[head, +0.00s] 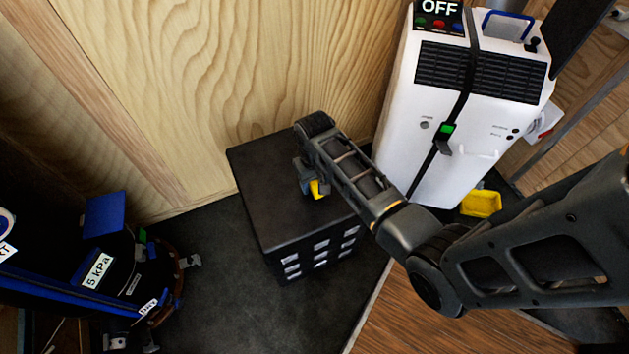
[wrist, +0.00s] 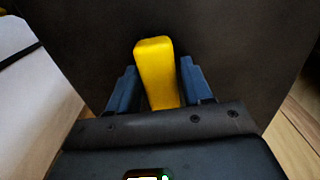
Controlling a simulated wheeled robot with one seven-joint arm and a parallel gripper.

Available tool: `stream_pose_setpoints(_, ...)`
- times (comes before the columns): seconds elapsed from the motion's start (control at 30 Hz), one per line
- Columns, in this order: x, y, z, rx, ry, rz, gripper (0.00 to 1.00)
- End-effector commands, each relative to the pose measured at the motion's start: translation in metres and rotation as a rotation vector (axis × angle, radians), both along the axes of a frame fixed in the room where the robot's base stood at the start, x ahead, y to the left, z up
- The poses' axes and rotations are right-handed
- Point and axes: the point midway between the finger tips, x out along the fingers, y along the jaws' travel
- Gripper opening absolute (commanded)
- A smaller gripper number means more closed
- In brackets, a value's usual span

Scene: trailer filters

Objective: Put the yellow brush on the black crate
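The black crate (head: 268,205) stands on the dark floor against the wood wall, its flat top facing up. My gripper (head: 309,184) is over the right part of that top. The yellow brush (head: 318,190) is at the fingers, and its yellow end sticks out past them. In the wrist view the yellow brush (wrist: 156,72) lies between the two blue fingers (wrist: 158,88), which are close on both sides of it. The fingers look shut on it. The black crate (wrist: 230,45) fills the background there. Whether the brush touches the crate top is unclear.
A white machine (head: 450,120) with an OFF display stands right of the crate. A yellow bin (head: 481,204) is on the floor near it. A dark round vessel with blue parts (head: 120,270) stands at the left. The left part of the crate top is clear.

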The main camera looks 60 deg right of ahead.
Motion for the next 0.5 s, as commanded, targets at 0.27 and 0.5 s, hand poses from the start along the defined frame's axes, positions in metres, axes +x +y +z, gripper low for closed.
stream_pose_setpoints(0.27, 0.0000, -0.0001, 0.0003, 0.000, 0.000, 0.000, 0.66)
stream_pose_setpoints(0.5, 0.0004, -0.0003, 0.0085, -0.001, -0.001, 0.000, 0.66)
